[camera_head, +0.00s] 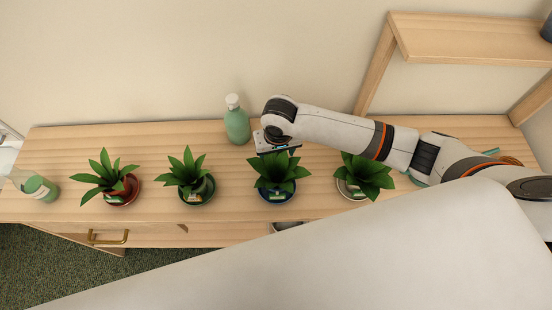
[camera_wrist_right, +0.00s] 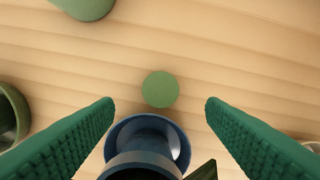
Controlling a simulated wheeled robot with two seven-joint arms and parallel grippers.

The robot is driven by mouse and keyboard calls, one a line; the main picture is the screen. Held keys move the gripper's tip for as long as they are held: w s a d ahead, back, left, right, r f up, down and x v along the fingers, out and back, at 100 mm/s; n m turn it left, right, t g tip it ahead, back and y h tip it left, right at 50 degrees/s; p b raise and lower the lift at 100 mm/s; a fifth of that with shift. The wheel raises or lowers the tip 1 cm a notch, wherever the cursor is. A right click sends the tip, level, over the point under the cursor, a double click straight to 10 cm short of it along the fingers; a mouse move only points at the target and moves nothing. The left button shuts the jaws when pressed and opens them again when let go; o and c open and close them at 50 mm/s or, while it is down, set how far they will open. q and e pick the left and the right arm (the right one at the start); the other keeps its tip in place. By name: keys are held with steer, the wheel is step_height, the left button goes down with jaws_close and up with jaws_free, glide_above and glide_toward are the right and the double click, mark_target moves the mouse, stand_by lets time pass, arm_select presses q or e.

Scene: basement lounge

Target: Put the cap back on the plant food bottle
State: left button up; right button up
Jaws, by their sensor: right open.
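A round green cap (camera_wrist_right: 160,89) lies on the wooden top in the right wrist view, just beyond the blue pot (camera_wrist_right: 181,148). It sits centred between the fingers of my right gripper (camera_wrist_right: 160,105), which are open and not touching it. In the head view my right gripper (camera_head: 275,143) hangs over the top behind the third plant and hides the cap. A clear bottle with a green label (camera_head: 42,188), probably the plant food bottle, stands at the far left end. Its neck is too faint to make out well. My left gripper is not in view.
Several potted plants stand in a row, including one in a red pot (camera_head: 123,192) and one in a green pot (camera_head: 197,192). A green bottle with a white top (camera_head: 237,125) stands at the back. A shelf (camera_head: 470,40) rises at the right. The back left is clear.

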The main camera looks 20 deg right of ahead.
mark_target(276, 160)
steer(key=shift+w+f+p, duration=0.2)
steer(key=shift+f, duration=0.7)
steer(key=shift+w+f+p, duration=0.15)
steer(key=shift+f, duration=0.75)
steer(key=shift+w+f+p, duration=0.2)
steer(key=shift+f, duration=0.7)
steer(key=shift+c, duration=0.4)
steer(key=c, duration=1)
steer(key=shift+o, duration=0.2)
